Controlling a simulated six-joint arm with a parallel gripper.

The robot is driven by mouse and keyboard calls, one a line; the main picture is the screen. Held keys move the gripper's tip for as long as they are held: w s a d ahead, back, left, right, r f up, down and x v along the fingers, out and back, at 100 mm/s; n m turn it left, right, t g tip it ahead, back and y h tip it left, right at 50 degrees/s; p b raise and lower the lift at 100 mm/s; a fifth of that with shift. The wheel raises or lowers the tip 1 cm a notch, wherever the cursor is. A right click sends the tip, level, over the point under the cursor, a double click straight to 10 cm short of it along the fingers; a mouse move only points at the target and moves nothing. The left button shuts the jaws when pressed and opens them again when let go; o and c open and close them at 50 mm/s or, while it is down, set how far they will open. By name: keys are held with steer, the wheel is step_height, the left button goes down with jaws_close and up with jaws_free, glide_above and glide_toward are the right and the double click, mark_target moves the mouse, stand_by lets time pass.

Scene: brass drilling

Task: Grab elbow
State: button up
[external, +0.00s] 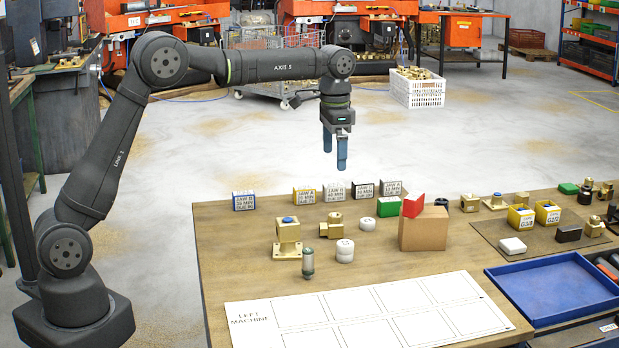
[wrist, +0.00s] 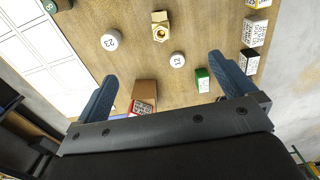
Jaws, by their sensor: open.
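The brass elbow (external: 322,239) lies on the wooden table, left of the middle, with a hex end showing. It also shows in the wrist view (wrist: 160,27) at the top, beyond my fingertips. My gripper (external: 335,155) is open and empty, with its blue fingers pointing down, well above the table. In the wrist view my gripper (wrist: 162,72) has its fingers spread wide, with nothing held between them. A square-flanged brass fitting with a blue top (external: 288,238) stands left of the elbow.
Stacked white pucks (external: 345,250) and a single puck (external: 367,223) are near the elbow. A grey-green cylinder (external: 308,264) stands in front. A cardboard box (external: 425,230) is to the right. Labelled blocks (external: 333,192) line the back. A white marked sheet (external: 370,312) covers the front.

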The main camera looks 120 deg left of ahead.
stand_by(0.3)
steer(key=c, duration=0.8)
steer(key=shift+c, duration=0.2)
steer(key=m, duration=0.2)
glide_toward(333, 215)
step_height(333, 215, down, 6)
steer(key=shift+w+d+r, duration=0.1)
steer(key=shift+w+r, duration=0.05)
steer(key=shift+r, duration=0.1)
steer(key=shift+f, duration=2.6)
